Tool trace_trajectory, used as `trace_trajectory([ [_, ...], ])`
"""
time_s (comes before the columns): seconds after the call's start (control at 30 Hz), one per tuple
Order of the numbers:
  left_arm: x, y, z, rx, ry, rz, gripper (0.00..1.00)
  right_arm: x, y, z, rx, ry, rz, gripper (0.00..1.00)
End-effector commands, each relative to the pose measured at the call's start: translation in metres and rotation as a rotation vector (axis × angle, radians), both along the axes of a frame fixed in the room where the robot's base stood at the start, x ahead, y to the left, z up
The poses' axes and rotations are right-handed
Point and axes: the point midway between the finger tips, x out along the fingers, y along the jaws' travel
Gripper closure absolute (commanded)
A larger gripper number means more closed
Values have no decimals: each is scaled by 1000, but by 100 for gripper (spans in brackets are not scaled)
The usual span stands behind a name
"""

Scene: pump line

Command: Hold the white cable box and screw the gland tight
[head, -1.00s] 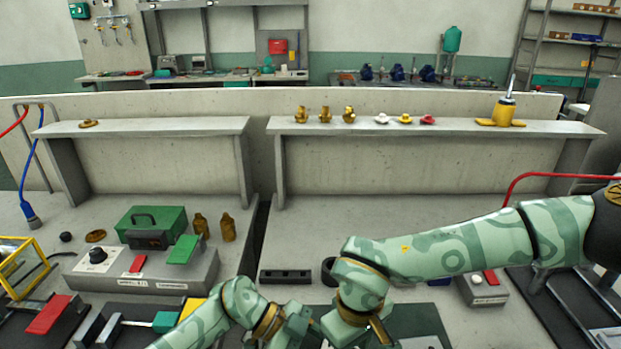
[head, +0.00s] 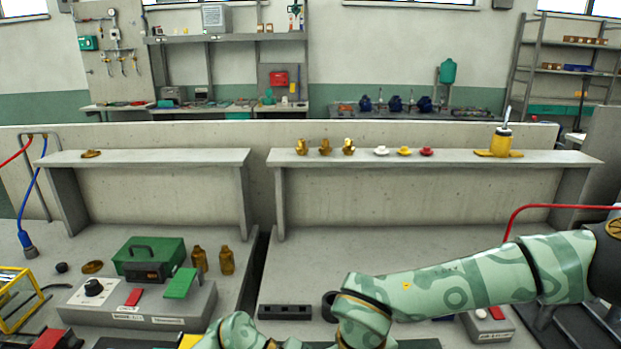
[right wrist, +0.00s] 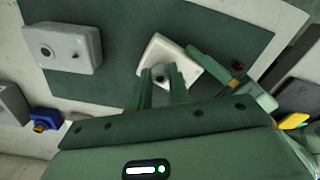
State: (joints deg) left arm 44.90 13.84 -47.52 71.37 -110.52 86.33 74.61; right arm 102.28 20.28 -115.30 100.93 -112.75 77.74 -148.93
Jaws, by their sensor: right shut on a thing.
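The white cable box (right wrist: 156,51) lies on the dark green mat in the right wrist view. The dark round gland (right wrist: 160,72) shows at its near side, between the fingers of my right gripper (right wrist: 162,82), which is shut on it. My left gripper (right wrist: 212,68) is close against the right side of the box; its jaws are partly hidden, so I cannot tell if they grip it. In the head view the box and both gripper tips are below the picture edge.
A grey box with a round hole (right wrist: 72,47) stands on the mat (right wrist: 118,25), left of the white box. A blue and yellow part (right wrist: 45,120) lies off the mat. A grey control box (head: 140,305) stands left. The shelf (head: 460,158) carries several fittings.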

Motion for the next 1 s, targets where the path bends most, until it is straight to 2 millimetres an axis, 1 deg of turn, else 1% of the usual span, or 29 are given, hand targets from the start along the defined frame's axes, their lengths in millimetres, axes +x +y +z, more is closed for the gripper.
trace_trajectory([
  [0.1,0,0,0,1,1,0,61,-1,0,-1,-1,2,-259,98],
  [0.37,0,0,0,1,1,0,61,-1,0,-1,0,2,-875,98],
  [0.9,0,0,0,0,1,0,61,-1,0,-2,-3,2,-2168,98],
  [1.0,0,0,0,0,1,0,61,-1,0,-3,-2,1,-2351,98],
])
